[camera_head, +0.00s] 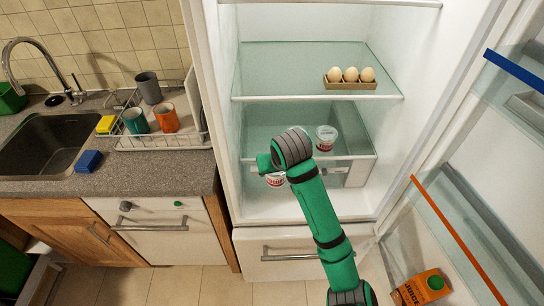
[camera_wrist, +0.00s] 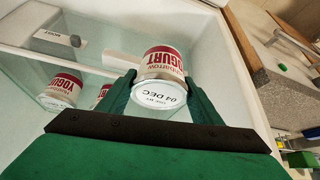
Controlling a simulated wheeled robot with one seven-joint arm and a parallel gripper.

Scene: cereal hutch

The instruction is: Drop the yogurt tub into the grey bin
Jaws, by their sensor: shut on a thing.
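My gripper (camera_wrist: 158,84) is shut on a yogurt tub (camera_wrist: 165,62), a white tub with a red label. One end of it faces the wrist camera and reads "04 DEC". In the head view my gripper (camera_head: 268,163) is in front of the lower fridge shelf, and the held tub (camera_head: 275,181) shows partly below it. Another white tub (camera_head: 326,138) stands on that shelf. The wrist view shows a second yogurt tub (camera_wrist: 60,92) and part of a third (camera_wrist: 103,92). I cannot clearly identify the grey bin in either view.
The fridge is open, its door at the right. Eggs in a holder (camera_head: 350,84) sit on the upper glass shelf (camera_head: 290,96). An orange juice carton (camera_head: 422,288) is at lower right. The counter (camera_head: 150,172) holds a dish rack (camera_head: 165,141). Floor (camera_head: 170,285) shows below the cabinets.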

